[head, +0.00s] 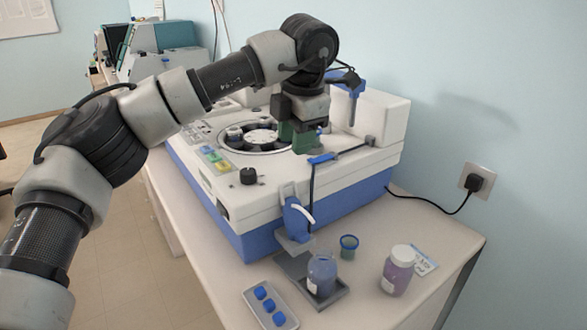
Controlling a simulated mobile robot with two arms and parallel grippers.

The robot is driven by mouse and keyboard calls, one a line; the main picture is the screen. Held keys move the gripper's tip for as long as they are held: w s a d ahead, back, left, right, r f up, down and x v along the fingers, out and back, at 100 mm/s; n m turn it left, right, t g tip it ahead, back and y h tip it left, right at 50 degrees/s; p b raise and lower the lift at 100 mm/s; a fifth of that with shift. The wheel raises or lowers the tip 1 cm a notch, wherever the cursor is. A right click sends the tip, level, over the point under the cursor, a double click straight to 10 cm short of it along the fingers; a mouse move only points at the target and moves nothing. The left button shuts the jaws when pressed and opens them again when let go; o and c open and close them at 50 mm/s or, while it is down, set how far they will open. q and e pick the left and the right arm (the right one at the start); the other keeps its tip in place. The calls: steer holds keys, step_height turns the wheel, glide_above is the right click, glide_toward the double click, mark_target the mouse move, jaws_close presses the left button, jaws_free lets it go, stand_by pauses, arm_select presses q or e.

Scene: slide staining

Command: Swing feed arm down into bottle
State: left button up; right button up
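The feed arm (345,152) is a thin dark rod with a blue piece near its free end, reaching out from a post on the right side of the white and blue staining machine (230,195). A dark tube hangs from that end toward the machine's front. An open bottle of purple liquid (322,275) stands upright in a grey tray below; I cannot tell whether the tube tip is inside it. My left gripper (304,143), with green fingertips, is just above and left of the blue piece. Contact and finger gap are unclear. My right gripper is out of view.
A white-capped purple bottle (398,270) stands at right beside a label card (424,261). A tray (285,309) with blue pieces is at front. Another blue arm (347,82) stands behind my gripper.

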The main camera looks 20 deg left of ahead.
arm_select(q)
glide_above(289, 182)
steer(key=s, duration=0.1)
steer(key=f, duration=0.4)
steer(key=shift+d+f+p, duration=0.3)
steer(key=shift+d+f, duration=0.05)
steer(key=shift+f, duration=0.05)
steer(key=f, duration=0.3)
steer(key=shift+w+a+f, duration=0.25)
steer(key=shift+w+f, duration=0.05)
steer(key=shift+w, duration=0.05)
steer(key=shift+f, duration=0.3)
jaws_close()
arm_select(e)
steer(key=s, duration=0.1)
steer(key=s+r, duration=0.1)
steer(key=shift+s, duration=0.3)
